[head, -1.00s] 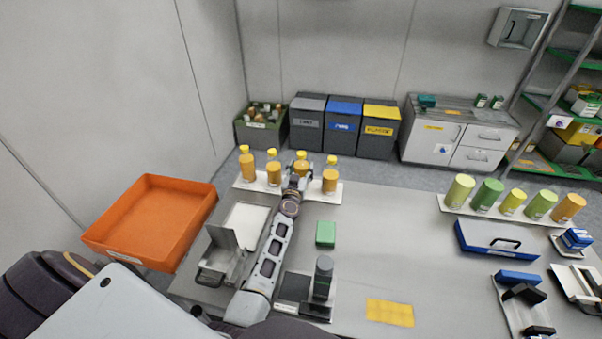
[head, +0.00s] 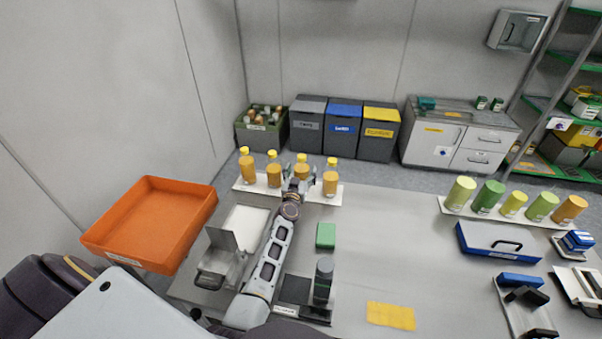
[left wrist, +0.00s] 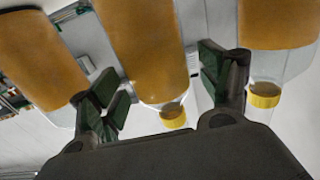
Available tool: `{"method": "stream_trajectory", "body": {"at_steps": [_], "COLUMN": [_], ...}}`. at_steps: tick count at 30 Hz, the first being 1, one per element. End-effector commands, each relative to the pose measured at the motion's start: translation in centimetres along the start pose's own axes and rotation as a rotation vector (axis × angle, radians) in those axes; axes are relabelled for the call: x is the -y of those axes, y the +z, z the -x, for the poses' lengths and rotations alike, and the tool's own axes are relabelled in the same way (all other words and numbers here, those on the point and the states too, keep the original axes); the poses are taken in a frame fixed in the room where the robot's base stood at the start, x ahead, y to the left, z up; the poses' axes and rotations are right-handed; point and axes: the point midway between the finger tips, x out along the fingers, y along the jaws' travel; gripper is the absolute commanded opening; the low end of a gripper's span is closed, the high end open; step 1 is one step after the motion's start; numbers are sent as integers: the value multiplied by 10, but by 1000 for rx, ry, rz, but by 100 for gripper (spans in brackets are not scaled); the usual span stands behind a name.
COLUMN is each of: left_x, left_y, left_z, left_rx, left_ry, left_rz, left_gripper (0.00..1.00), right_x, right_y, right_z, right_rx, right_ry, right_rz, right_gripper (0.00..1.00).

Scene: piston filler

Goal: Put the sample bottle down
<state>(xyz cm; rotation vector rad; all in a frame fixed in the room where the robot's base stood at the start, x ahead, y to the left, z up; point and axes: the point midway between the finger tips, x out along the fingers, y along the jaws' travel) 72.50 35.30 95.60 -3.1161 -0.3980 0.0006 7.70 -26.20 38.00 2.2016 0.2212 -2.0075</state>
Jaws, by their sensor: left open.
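The sample bottle, an amber-filled bottle with a yellow cap (head: 302,162), is third from the left in a row of similar bottles along the white strip (head: 255,187). It looks upright; my gripper hides its base in the head view. My left gripper (head: 297,184) is open around it. In the left wrist view the bottle (left wrist: 145,45) appears inverted, between the two spread fingers (left wrist: 165,95), with gaps beside it. Neighbouring bottles stand left (head: 273,176) and right (head: 330,182), close outside the fingers. My right gripper is out of view.
A green block (head: 326,236), a black device (head: 323,280) and a metal fixture (head: 222,262) flank my left arm. An orange tray (head: 150,225) is at left. Coloured cylinders (head: 488,195) and a blue case (head: 495,243) are at right. The table's middle is clear.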

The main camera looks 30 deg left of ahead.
Motion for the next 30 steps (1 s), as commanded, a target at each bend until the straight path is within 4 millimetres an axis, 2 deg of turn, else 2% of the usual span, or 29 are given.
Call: {"method": "stream_trajectory", "body": {"at_steps": [11, 30], "left_x": [0, 0], "left_y": [-3, -4], "left_z": [1, 50], "left_rx": [1, 1], "left_ry": [0, 0], "left_rz": [0, -1], "left_gripper": [78, 78], "right_x": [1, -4], "right_y": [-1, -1], "right_z": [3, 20], "right_rx": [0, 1], "right_ry": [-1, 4], "right_rz": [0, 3], "right_gripper": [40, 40]}}
